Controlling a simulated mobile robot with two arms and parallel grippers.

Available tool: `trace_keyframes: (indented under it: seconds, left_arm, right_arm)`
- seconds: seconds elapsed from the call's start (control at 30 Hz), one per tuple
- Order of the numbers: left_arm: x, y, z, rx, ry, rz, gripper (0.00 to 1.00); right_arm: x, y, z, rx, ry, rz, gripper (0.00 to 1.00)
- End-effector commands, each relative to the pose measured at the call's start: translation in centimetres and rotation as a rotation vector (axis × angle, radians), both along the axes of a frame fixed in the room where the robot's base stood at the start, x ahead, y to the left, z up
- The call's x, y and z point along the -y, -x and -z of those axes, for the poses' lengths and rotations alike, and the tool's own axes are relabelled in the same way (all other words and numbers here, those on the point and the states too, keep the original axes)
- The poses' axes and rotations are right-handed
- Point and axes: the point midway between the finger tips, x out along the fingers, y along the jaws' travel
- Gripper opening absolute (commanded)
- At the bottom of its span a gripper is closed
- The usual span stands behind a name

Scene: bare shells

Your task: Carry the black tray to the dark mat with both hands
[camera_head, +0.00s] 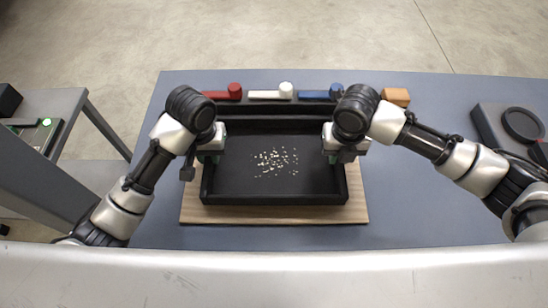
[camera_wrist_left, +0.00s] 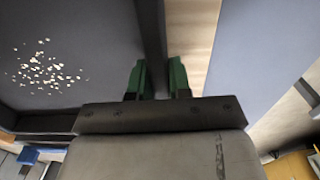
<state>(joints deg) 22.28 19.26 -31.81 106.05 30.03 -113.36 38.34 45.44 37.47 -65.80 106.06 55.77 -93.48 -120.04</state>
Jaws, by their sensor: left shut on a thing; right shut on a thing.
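The black tray (camera_head: 275,198) is in the middle of the head view, level as far as I can see, with small pale bits (camera_head: 275,161) scattered inside. My left gripper (camera_head: 211,157) is shut on its left wall. In the left wrist view, the green fingers (camera_wrist_left: 157,82) stand on both sides of the tray wall (camera_wrist_left: 152,35). My right gripper (camera_head: 331,156) is shut on the right wall. The tray is over a wooden board (camera_head: 270,215); I cannot tell whether it touches it. I cannot make out the dark mat for certain.
Behind the tray, on the grey table (camera_head: 430,215), lie a red piece (camera_head: 222,94), a white piece (camera_head: 271,93), a blue piece (camera_head: 320,94) and an orange block (camera_head: 396,97). A dark block with a round disc (camera_head: 522,125) is at the right. Table surface is clear at the front right.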

Motion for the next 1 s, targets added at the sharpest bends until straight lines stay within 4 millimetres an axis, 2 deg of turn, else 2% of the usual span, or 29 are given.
trace_keyframes:
  seconds: [0.77, 1.0]
  left_arm:
    - [0.0, -0.1, -0.3, 0.003, 0.000, -0.001, 0.00]
    - [0.0, -0.1, -1.5, 0.003, 0.000, -0.001, 0.00]
  right_arm:
    - [0.0, -0.1, -0.3, 0.003, -0.001, 0.001, 0.00]
    - [0.0, -0.1, -1.6, 0.003, -0.001, 0.001, 0.00]
